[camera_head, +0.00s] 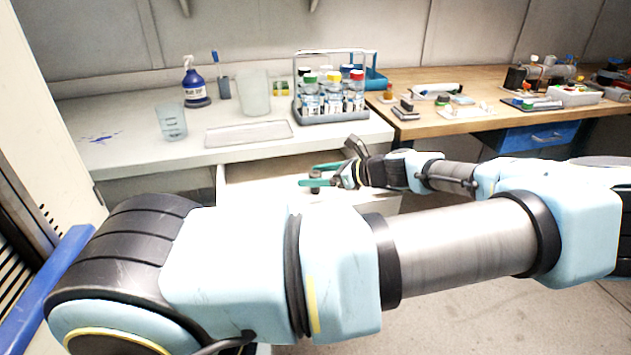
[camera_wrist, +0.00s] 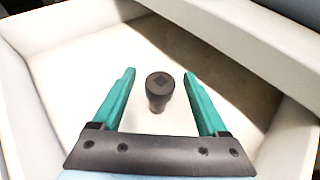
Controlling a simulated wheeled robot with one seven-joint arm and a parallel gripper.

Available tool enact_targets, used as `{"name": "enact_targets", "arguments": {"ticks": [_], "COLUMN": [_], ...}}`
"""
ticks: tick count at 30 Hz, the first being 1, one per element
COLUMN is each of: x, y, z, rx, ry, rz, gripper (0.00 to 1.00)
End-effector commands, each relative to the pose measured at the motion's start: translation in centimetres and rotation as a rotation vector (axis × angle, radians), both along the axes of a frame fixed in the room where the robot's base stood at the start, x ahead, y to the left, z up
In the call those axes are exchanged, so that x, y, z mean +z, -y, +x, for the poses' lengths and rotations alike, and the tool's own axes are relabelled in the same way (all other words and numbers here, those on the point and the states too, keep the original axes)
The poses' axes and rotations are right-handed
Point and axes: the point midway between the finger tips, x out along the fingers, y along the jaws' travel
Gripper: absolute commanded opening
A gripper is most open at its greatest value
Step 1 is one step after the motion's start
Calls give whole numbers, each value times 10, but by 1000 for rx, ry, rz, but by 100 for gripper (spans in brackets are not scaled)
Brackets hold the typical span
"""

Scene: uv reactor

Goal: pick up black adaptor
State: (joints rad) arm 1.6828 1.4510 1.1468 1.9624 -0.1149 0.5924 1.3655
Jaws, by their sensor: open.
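The black adaptor (camera_wrist: 159,90) is a small dark round piece with a wider top and a square mark on it. It stands upright in a white open drawer (camera_wrist: 75,42) and also shows in the head view (camera_head: 315,184). My gripper (camera_wrist: 159,80) is open, with its two teal fingers on either side of the adaptor and a gap on each side. In the head view my gripper (camera_head: 318,175) is over the drawer below the bench top. The adaptor's lower part is partly hidden in the head view.
The white bench (camera_head: 110,140) above the drawer holds a blue spray bottle (camera_head: 195,86), a beaker (camera_head: 172,122), a clear tray (camera_head: 248,133) and a bottle rack (camera_head: 331,116). Drawer walls surround the gripper. A wooden table (camera_head: 440,78) with several tools is at right.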

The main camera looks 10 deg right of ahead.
Motion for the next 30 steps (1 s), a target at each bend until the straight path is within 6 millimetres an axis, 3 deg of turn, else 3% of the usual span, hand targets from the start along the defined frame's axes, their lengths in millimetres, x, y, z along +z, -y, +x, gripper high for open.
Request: {"name": "enact_targets", "arguments": {"ticks": [2, 21, 30], "x": [0, 0, 0], "y": [0, 0, 0], "z": [0, 0, 0], "rx": [0, 0, 0], "ry": [0, 0, 0], "rz": [0, 0, 0], "gripper": [72, 0, 0]}}
